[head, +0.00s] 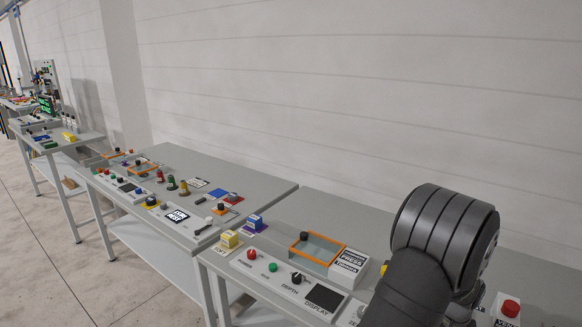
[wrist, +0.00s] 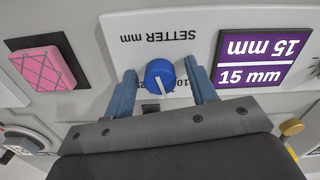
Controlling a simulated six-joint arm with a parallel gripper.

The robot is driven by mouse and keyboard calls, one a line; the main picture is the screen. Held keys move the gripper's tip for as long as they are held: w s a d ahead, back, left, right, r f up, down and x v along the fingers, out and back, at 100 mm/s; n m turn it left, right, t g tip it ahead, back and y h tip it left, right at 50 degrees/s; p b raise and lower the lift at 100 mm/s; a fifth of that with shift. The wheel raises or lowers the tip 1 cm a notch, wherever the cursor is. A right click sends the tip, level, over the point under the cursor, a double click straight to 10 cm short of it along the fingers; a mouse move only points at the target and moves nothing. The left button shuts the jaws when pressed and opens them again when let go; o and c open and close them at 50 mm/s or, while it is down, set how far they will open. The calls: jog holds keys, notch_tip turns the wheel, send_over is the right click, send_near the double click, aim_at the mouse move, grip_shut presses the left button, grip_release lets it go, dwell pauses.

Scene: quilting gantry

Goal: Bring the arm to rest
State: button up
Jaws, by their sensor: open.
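My gripper (wrist: 160,70) shows in the wrist view with its two blue-grey fingers apart. A round blue knob (wrist: 160,77) with a white pointer line sits between the fingers, with a gap visible on each side. The knob is on a white plate marked "SETTER mm" (wrist: 157,37), which appears upside down. Whether the fingers reach down around the knob or stop above it, I cannot tell. In the head view my dark arm (head: 440,250) is bent over the near bench at the right; my gripper is hidden there.
Beside the knob are a pink quilted block (wrist: 43,68) and a purple "15 mm" card (wrist: 262,60). The near bench also carries an orange-framed clear box (head: 317,250), a dark display (head: 325,297) and a red button (head: 510,308). A wall (head: 350,90) stands behind.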

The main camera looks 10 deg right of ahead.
jog(key=n, duration=0.5)
jog(key=shift+r+n, duration=0.25)
jog(key=shift+n, duration=0.05)
notch_tip(320, 180, up, 15)
jog(key=shift+f, duration=0.15)
